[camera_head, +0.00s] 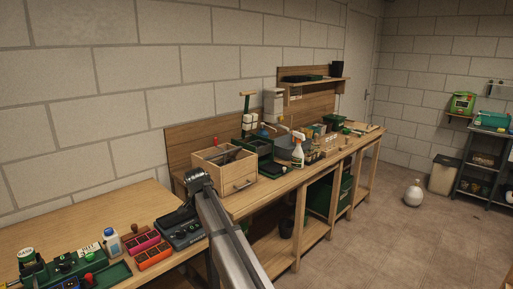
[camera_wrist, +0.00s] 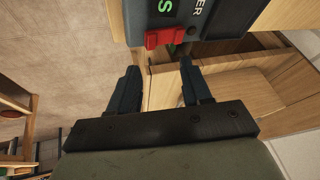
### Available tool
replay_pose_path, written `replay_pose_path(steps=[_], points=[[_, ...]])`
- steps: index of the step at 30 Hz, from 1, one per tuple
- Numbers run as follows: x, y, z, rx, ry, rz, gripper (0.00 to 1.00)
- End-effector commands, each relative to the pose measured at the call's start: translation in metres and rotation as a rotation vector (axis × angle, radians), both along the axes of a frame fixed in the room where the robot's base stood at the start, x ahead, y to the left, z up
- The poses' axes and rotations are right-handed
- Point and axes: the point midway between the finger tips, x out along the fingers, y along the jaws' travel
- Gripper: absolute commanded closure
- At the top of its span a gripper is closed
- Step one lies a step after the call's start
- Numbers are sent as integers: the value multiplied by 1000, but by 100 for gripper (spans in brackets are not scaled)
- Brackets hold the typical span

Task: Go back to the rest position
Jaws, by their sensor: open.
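My gripper shows in the wrist view (camera_wrist: 158,78), with its two dark fingers spread apart and nothing between them. Beyond the fingertips is a dark grey device (camera_wrist: 210,18) with a red switch (camera_wrist: 164,38) and green and white lettering. It looks apart from the fingers, but the exact gap is hard to tell. The fingers cannot be made out there.
The near bench (camera_head: 95,215) holds a black device (camera_head: 182,230), pink and orange trays (camera_head: 152,257), a white bottle (camera_head: 112,243) and green trays. The far bench holds a spray bottle (camera_head: 298,152) and several boxes. Open floor (camera_head: 380,240) lies to the right.

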Motion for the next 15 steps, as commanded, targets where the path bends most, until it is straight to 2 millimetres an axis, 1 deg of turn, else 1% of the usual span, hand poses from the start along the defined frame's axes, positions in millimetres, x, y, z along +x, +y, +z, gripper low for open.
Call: replay_pose_path(steps=[1, 2, 3, 5, 6, 8, 9, 11, 12, 14, 15], points=[[4, -30, -18, -18, -7, -8, 52], [7, -45, -28, -29, -8, -9, 52], [8, -62, -43, -43, -7, -6, 52], [6, -84, -69, -64, 8, 2, 52], [3, -96, -86, -77, 22, 9, 52], [-5, -111, -111, -93, 49, 23, 52], [-11, -119, -128, -103, 71, 34, 52], [-22, -132, -154, -117, 104, 48, 52], [-30, -141, -171, -125, 128, 58, 52], [-43, -153, -196, -136, 163, 75, 52], [-52, -161, -212, -143, 187, 85, 52]])
